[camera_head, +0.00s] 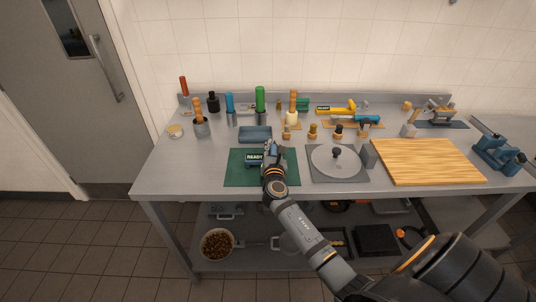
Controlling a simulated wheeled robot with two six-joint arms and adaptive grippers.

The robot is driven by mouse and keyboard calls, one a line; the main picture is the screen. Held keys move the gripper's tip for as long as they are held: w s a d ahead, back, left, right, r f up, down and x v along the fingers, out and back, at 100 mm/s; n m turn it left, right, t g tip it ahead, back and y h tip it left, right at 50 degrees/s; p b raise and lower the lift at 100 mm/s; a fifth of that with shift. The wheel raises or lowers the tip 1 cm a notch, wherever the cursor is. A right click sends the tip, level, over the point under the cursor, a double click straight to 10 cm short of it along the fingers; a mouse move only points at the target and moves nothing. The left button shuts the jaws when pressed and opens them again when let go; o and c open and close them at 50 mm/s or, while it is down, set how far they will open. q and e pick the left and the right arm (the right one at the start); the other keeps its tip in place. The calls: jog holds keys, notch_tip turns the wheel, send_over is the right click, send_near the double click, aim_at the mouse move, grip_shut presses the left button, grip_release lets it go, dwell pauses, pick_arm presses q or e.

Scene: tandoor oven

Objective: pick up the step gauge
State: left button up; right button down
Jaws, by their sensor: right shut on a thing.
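The step gauge (252,161) appears to be the small dark teal piece with a "READY" label on the green mat (239,177), at the left front of the table. My right gripper (268,155) reaches over the mat from the front and is shut on it at its right side. The fingers and wrist hide much of the gauge, and I cannot tell whether it is clear of the mat. My left gripper is not in view.
A blue-grey block (255,133) lies just behind the mat. A round plate (331,163) on a grey base stands to the right, then a wooden board (428,163). Holders with coloured handles, including a green one (260,100), line the back left.

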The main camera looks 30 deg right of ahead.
notch_tip(320, 180, up, 28)
jog(key=p, duration=0.4)
jog(key=shift+r, duration=0.1)
notch_tip(320, 180, up, 4)
jog(key=p, duration=0.5)
dwell(0.4)
jog(key=shift+f, duration=0.2)
